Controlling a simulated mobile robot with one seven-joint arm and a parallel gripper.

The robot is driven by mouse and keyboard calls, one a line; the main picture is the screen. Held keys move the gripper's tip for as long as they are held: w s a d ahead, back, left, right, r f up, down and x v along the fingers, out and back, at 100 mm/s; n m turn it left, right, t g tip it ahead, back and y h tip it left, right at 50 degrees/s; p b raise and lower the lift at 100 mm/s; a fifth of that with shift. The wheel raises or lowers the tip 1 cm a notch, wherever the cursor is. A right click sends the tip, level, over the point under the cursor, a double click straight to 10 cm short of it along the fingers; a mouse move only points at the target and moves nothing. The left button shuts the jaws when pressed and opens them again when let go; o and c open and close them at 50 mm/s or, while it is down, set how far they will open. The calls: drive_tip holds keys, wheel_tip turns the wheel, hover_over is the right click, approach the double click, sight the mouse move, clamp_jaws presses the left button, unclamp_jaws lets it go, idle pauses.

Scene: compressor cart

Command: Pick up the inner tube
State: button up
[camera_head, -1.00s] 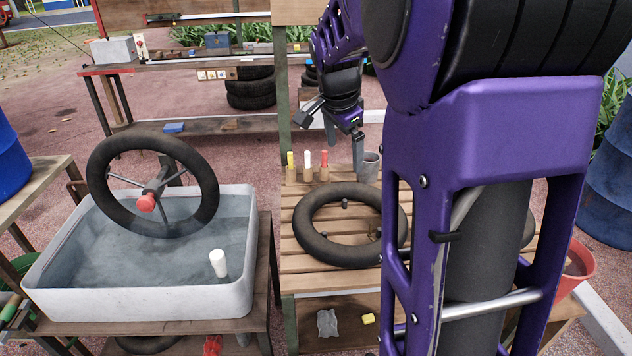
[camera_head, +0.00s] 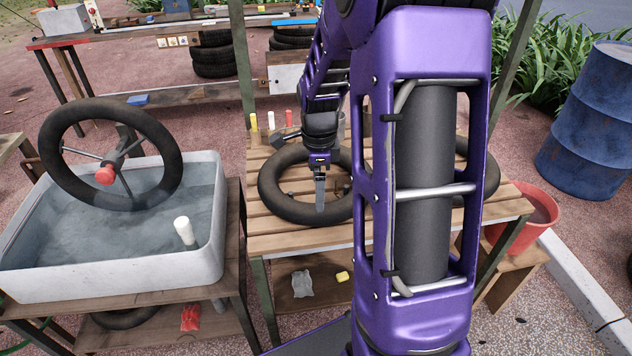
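A dark inner tube (camera_head: 275,200) lies flat on the slatted wooden table (camera_head: 270,243), with a small stem inside its ring. My arm hides its right part. My gripper (camera_head: 320,200) points down over the tube's front half, with the fingertips near the front rim. I see the fingers edge-on, so I cannot tell whether they are open or touching the tube. Another dark ring (camera_head: 60,180) is mounted upright on a spoked holder with a red hub, above a water tub. Part of a further dark ring (camera_head: 475,165) shows at the right, behind my arm.
The water tub (camera_head: 110,285) stands left with a white cylinder (camera_head: 184,231) in it. Yellow, white and red markers (camera_head: 271,121) stand at the table's back. A red bucket (camera_head: 530,215) and a blue barrel (camera_head: 597,125) are right. A grey cloth (camera_head: 302,284) lies on the lower shelf.

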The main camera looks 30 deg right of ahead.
drive_tip(key=f, duration=0.3)
drive_tip(key=f+b, duration=0.1)
drive_tip(key=f, duration=0.2)
drive_tip(key=shift+s+a+f, duration=0.1)
drive_tip(key=shift+s+f, duration=0.1)
drive_tip(key=shift+f, duration=0.2)
drive_tip(key=c, duration=1.3)
